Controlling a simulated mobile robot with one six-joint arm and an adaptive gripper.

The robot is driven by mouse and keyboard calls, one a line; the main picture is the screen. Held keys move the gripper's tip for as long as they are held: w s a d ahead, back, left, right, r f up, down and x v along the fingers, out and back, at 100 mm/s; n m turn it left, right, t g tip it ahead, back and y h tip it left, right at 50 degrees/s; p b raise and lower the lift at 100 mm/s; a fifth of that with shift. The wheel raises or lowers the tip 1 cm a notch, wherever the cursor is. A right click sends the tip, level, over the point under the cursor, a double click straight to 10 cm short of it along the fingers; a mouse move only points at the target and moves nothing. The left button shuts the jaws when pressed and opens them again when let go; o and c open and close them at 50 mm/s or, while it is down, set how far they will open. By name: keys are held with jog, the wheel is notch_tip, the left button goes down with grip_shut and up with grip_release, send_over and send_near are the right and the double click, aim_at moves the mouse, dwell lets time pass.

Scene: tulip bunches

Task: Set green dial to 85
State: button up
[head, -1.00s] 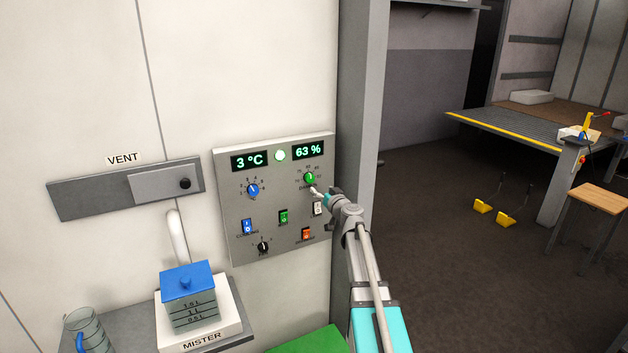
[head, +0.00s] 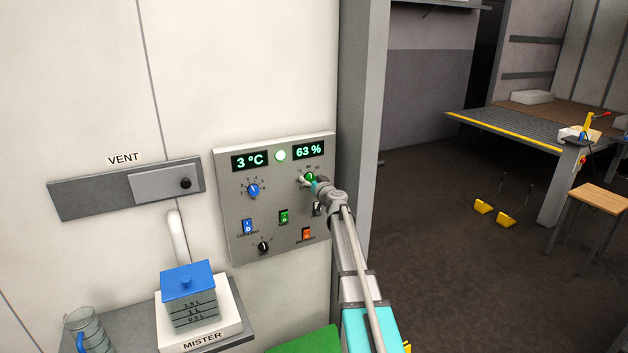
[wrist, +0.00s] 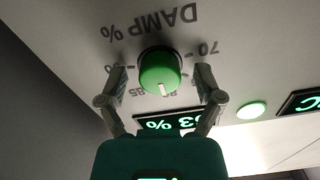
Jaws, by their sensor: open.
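The green dial (head: 311,176) is at the upper right of the grey control panel, below the 63 % display (head: 308,151). My gripper (head: 307,180) is at the dial and partly hides it. In the wrist view, the green dial (wrist: 160,68) stands between the open fingers of my gripper (wrist: 160,80), one on each side, with gaps showing. The upside-down DAMP % scale surrounds it. The dial's white mark faces the picture's bottom, near the 80 and 85 marks, which are partly hidden; its exact reading is unclear.
The panel (head: 227,205) also holds a blue dial (head: 253,190), a black dial (head: 263,247), a green switch (head: 283,217), a blue switch (head: 247,226) and a red switch (head: 306,234). A grey post (head: 360,110) stands close to its right.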

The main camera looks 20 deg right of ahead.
jog(key=c, duration=1.1)
jog(key=shift+w+d, duration=0.1)
jog(key=shift+d, duration=0.3)
jog(key=shift+c, duration=0.3)
jog(key=shift+a, duration=0.35)
jog(key=shift+m, duration=0.3)
jog(key=m, duration=0.4)
jog(key=shift+s+m, duration=0.2)
jog(key=shift+m, duration=0.2)
jog(key=shift+a+m, duration=0.1)
jog(key=shift+m, duration=2.1)
